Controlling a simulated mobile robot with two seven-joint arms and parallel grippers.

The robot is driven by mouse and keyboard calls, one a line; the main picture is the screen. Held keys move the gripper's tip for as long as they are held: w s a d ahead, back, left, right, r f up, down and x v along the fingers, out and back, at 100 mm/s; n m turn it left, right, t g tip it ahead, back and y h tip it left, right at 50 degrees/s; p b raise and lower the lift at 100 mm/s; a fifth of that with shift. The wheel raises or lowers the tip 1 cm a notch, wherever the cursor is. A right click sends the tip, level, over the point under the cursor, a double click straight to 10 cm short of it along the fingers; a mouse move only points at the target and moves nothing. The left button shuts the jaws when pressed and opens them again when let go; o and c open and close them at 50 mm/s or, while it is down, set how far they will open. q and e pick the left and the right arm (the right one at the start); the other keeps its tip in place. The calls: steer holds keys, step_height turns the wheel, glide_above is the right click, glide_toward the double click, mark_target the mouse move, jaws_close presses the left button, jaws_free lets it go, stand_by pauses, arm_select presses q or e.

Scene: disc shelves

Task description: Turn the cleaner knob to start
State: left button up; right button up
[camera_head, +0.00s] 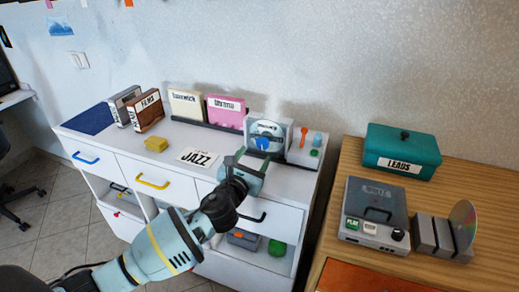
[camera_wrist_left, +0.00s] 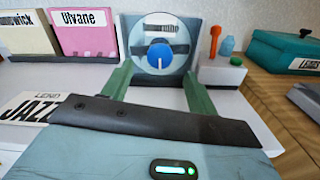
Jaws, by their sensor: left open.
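The cleaner (camera_head: 267,132) is a grey upright box at the right end of the white cabinet, with a disc on its front and a blue knob (camera_head: 262,144) at the disc's middle. In the left wrist view the blue knob (camera_wrist_left: 159,53) faces me, with a white line on it pointing down. My left gripper (camera_head: 250,157) is in front of the cleaner. Its green fingers (camera_wrist_left: 158,84) are open, one on each side below the knob, with nothing between them. I cannot tell how far the fingertips are from the cleaner. My right gripper is not in view.
An orange stick and a blue bottle (camera_wrist_left: 226,46) stand right of the cleaner. Pink (camera_head: 225,111) and cream cases stand to its left. A wooden table with a teal box (camera_head: 402,146) and player is at right.

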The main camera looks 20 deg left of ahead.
mark_target(262, 145)
arm_select(q)
steer(key=w, duration=0.4)
steer(key=shift+w+f+b, duration=0.1)
steer(key=shift+w+b, duration=0.05)
steer(key=shift+b, duration=0.15)
steer(key=shift+w+d, duration=0.1)
steer(key=shift+w, duration=0.3)
steer(key=c, duration=1)
